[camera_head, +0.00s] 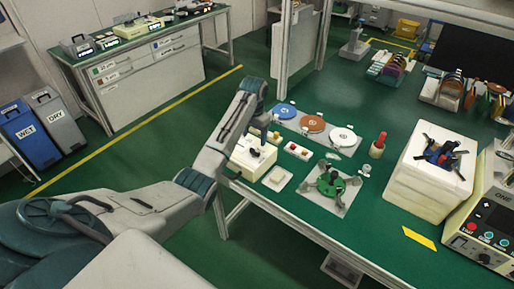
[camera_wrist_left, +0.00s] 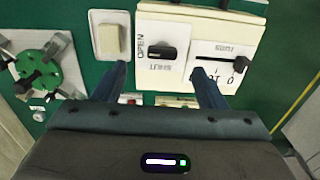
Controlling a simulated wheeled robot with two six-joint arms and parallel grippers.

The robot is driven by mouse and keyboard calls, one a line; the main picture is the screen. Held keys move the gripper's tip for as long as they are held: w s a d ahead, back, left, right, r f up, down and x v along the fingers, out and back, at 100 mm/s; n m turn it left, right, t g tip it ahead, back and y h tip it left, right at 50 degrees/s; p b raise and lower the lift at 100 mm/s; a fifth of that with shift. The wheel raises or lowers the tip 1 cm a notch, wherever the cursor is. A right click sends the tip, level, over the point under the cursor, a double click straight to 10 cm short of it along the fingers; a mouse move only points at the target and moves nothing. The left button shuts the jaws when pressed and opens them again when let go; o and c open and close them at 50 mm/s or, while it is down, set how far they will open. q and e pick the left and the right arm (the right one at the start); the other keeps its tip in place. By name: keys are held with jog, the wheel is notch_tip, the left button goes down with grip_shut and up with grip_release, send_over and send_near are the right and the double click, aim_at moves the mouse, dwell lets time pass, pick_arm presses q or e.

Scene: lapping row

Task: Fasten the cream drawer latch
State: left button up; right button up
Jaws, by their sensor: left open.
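A cream box (camera_head: 243,162) stands at the table's near left edge in the head view. It also fills the top of the left wrist view (camera_wrist_left: 196,14), partly cut off. On it is a dark turn handle (camera_wrist_left: 155,51), lying crosswise. The word OPEN is beside its left end and SHUT is below it. To its right is a slotted panel with a dark lever (camera_wrist_left: 236,64) at the slot's right end. My left gripper (camera_wrist_left: 161,70) is open and empty, its fingers on either side of the turn handle. Whether they touch the box is unclear. My right gripper is out of view.
A green round fixture (camera_head: 331,184) and a small cream block on a plate (camera_head: 277,179) lie close by. Coloured discs (camera_head: 313,123) lie behind. A red-topped post (camera_head: 378,147) and a white block (camera_head: 432,165) stand to the right.

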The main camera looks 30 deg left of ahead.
aim_at(255, 151)
pick_arm(q)
jog(key=f+p, duration=0.1)
jog(key=f, duration=0.4)
jog(key=w+f+p, duration=0.1)
jog(key=f, duration=0.2)
jog(key=shift+w+a+f+p, duration=0.1)
jog(key=shift+a+p, duration=0.2)
jog(key=shift+p, duration=0.05)
jog(key=c, duration=1)
